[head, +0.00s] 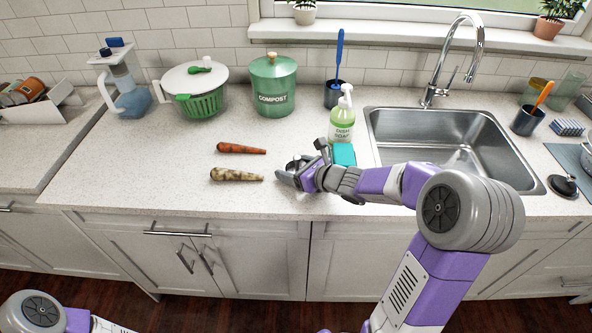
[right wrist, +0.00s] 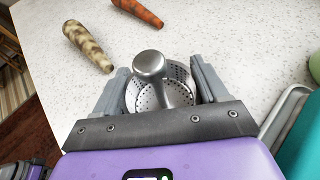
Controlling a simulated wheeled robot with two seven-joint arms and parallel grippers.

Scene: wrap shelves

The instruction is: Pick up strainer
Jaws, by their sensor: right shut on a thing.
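The strainer (right wrist: 150,67) is a small grey metal piece with a rounded knob and perforated bowl. In the right wrist view it sits between the two fingers of my right gripper (right wrist: 162,85), which is shut on it. In the head view my right gripper (head: 298,170) is low over the counter, left of the teal block, and mostly hides the strainer. I cannot tell whether the strainer touches the counter. My left gripper is not in view.
Two carrot-shaped things, one orange (head: 240,149) and one mottled (head: 236,175), lie left of my right gripper. A soap bottle (head: 342,122) and teal block (head: 344,154) stand close on its right. The sink (head: 450,140) is further right. A compost bin (head: 273,88) and salad spinner (head: 197,92) stand behind.

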